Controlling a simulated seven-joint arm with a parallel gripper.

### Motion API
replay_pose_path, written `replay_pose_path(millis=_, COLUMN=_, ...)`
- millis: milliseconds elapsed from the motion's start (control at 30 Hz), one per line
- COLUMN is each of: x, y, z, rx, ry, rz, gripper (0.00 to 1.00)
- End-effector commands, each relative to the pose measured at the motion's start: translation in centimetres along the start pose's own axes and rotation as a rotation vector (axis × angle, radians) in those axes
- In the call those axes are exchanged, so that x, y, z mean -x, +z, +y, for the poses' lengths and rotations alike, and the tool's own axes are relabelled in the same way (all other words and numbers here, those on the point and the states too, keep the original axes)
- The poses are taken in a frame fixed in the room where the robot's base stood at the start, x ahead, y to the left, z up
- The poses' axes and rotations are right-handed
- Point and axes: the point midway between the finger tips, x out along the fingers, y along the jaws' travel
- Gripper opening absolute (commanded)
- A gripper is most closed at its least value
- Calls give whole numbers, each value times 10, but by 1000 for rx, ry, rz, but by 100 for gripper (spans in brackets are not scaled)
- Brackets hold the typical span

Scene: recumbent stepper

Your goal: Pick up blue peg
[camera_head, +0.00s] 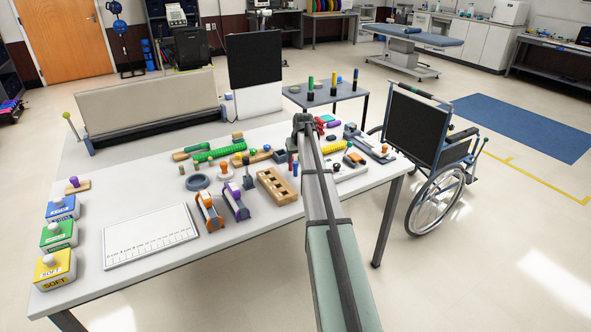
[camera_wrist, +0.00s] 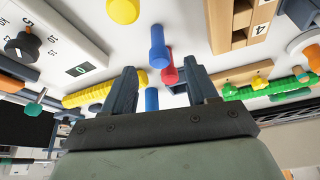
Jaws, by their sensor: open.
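In the wrist view, a blue peg (camera_wrist: 159,50) with a rounded head stands on the white table just beyond my open fingertips. A red peg (camera_wrist: 170,73) is close to it, between my fingers in the picture. Another blue piece (camera_wrist: 151,99) shows lower between the fingers, partly hidden by my gripper body. My gripper (camera_wrist: 160,68) is open and holds nothing; I cannot tell its exact height above the pegs. In the head view my gripper (camera_head: 302,122) is over the back right part of the table, and my arm hides part of what lies beneath.
A wooden block with square holes (camera_head: 277,187) lies beside the pegs. A yellow cylinder (camera_wrist: 123,10), a yellow ribbed bar (camera_wrist: 88,96) and a green ribbed bar (camera_wrist: 283,86) lie around them. The table's front middle is clear beside a white ruled board (camera_head: 150,236).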

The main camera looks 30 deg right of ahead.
Motion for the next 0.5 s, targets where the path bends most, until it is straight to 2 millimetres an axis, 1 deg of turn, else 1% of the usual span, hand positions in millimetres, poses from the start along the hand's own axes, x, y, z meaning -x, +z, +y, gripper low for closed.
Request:
replay_pose_path(millis=167, x=-14, y=-1, z=0, rx=0, ry=0, rz=-2, gripper=58)
replay_pose_path(millis=400, x=-45, y=-2, z=0, rx=0, ry=-1, rz=-2, gripper=58)
replay_pose_path(millis=500, x=-51, y=-2, z=0, rx=0, ry=0, rz=-2, gripper=58)
